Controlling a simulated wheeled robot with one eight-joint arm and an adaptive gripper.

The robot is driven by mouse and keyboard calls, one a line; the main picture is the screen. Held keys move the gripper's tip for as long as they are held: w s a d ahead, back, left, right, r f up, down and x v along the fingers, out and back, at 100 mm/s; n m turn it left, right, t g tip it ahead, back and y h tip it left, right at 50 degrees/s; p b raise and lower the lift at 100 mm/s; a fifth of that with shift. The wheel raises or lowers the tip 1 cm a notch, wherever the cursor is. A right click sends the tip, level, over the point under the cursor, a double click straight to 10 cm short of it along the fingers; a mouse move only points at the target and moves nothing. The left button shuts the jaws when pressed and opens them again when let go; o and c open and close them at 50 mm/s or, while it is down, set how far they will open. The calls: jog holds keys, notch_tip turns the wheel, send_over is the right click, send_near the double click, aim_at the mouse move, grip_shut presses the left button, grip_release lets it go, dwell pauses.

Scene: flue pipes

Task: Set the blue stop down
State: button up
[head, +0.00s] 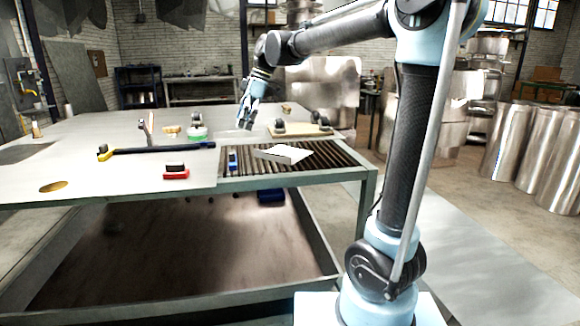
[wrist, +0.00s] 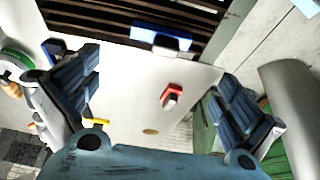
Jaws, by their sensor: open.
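The blue stop (head: 233,160) rests at the left end of the slatted section, beside the grey tabletop edge. In the wrist view the blue stop (wrist: 160,40) lies along the border between the dark slats and the pale sheet, with a white lower part. My gripper (head: 246,125) is in the air above the table, behind and above the stop in the head view. In the wrist view my gripper (wrist: 160,68) has its two fingers spread wide, with nothing between them. The stop is apart from the fingers.
A red stop (head: 176,173) sits on the tabletop (head: 90,190). A dark bar (head: 165,149) with a yellow end, a green round item (head: 196,134) and a board (head: 300,130) lie farther back. A white arrow-shaped piece (head: 285,153) is over the slats (head: 330,160).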

jog(key=s+d+f+m+t, duration=0.1)
jog(key=s+d+f+m, duration=0.2)
jog(key=d, duration=0.4)
jog(key=s+d+f+m+h, duration=0.1)
jog(key=s+d+f+m, duration=0.2)
jog(key=d, duration=0.5)
jog(key=s+d+f+m+t, duration=0.1)
jog(key=s+d+f+m, duration=0.2)
jog(key=d, duration=0.4)
jog(key=s+d+f+m+t+h, duration=0.1)
jog(key=s+d+f+m+h, duration=0.2)
jog(key=s+d+f+m, duration=0.8)
jog(key=s+d+f, duration=0.3)
jog(key=d+f, duration=0.2)
jog(key=f, duration=0.2)
jog(key=shift+s, duration=0.2)
